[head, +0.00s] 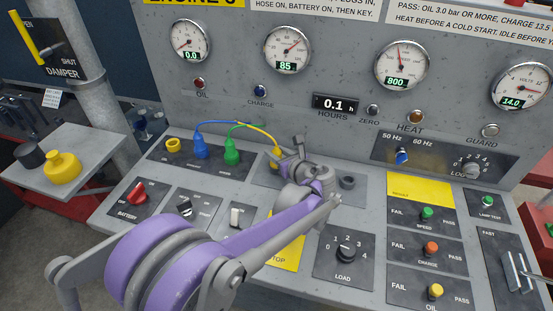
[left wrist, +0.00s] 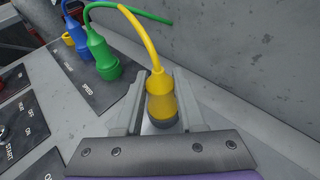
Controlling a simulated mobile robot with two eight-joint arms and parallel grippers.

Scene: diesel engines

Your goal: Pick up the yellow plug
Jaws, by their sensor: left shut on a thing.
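The yellow plug (left wrist: 160,97) stands between the fingers of my left gripper (left wrist: 161,112) in the left wrist view, with its yellow cable rising from its top. The gripper is shut on it. In the head view the yellow plug (head: 276,157) shows just left of my left gripper (head: 287,162), partly hidden by it. I cannot tell whether the plug's lower end touches the panel. My right gripper is not in view.
A blue plug (head: 200,148) and a green plug (head: 232,151) stand to the left, beside a yellow ring socket (head: 173,145). The upright gauge panel (head: 340,70) rises close behind.

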